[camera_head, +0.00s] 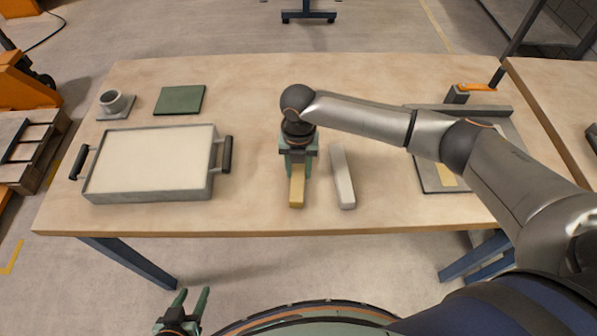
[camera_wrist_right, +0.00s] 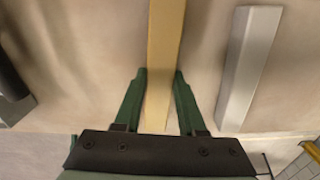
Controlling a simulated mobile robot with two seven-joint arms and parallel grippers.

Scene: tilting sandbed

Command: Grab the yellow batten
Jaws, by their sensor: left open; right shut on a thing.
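The yellow batten (camera_head: 297,188) lies on the table near its front edge, pointing toward me. My right gripper (camera_head: 298,158) is above it with the fingers straddling its sides. In the right wrist view the batten (camera_wrist_right: 164,50) runs between the two green fingertips (camera_wrist_right: 161,75), and the gripper is shut on it. The head view does not show whether the batten is clear of the tabletop. My left gripper (camera_head: 194,298) is open and empty, low in front of the table.
A grey-white batten (camera_head: 343,178) lies close to the right of the yellow one; it also shows in the right wrist view (camera_wrist_right: 248,60). A tray with pale fill and black handles (camera_head: 88,190) stands at left. Behind it are a green plate (camera_head: 180,99) and a grey cup-like fixture (camera_head: 115,103).

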